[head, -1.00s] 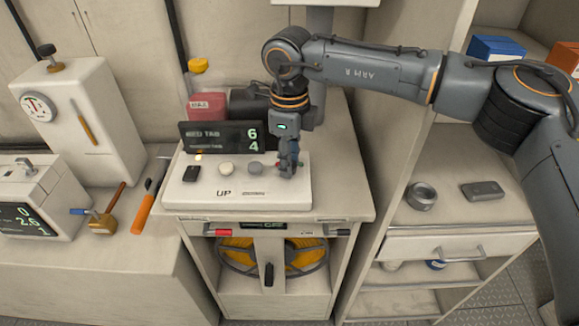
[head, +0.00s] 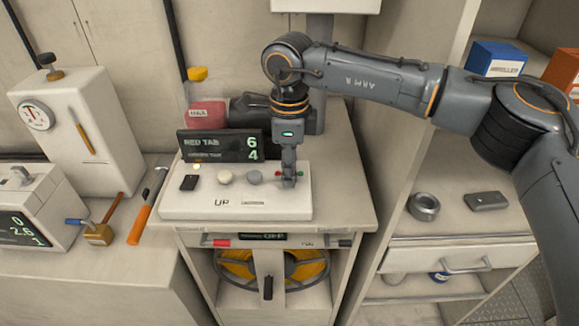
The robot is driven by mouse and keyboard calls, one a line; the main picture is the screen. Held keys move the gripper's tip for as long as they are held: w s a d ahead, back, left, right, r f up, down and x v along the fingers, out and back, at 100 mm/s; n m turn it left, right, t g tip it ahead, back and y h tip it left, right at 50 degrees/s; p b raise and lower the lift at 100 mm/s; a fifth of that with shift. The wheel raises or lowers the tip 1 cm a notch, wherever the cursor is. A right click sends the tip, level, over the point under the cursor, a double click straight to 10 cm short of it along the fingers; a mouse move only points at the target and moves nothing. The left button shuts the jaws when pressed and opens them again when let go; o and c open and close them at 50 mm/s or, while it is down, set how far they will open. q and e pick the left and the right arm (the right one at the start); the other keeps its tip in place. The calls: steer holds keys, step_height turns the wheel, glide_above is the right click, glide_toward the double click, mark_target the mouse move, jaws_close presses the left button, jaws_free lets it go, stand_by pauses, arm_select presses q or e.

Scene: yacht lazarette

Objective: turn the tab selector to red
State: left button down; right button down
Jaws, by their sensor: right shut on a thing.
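A white control box (head: 185,213) marked "UP" stands on the middle cabinet. My right gripper (head: 289,180) points down at the right end of its top and is shut on the tab selector, which the fingers largely hide. Which way the selector points cannot be told. A dark display (head: 220,147) behind the box reads "RED TAB 6" above a dimmer line with 4. My left gripper is not in view.
A black switch (head: 189,183), a cream knob (head: 225,177) and a grey knob (head: 254,178) sit left of my gripper on the box. A red container (head: 206,114) stands behind the display. Shelves with a grey ring (head: 424,205) are at right.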

steer(key=c, duration=1)
jaws_free()
step_height(320, 180, up, 12)
steer(key=shift+r, duration=0.1)
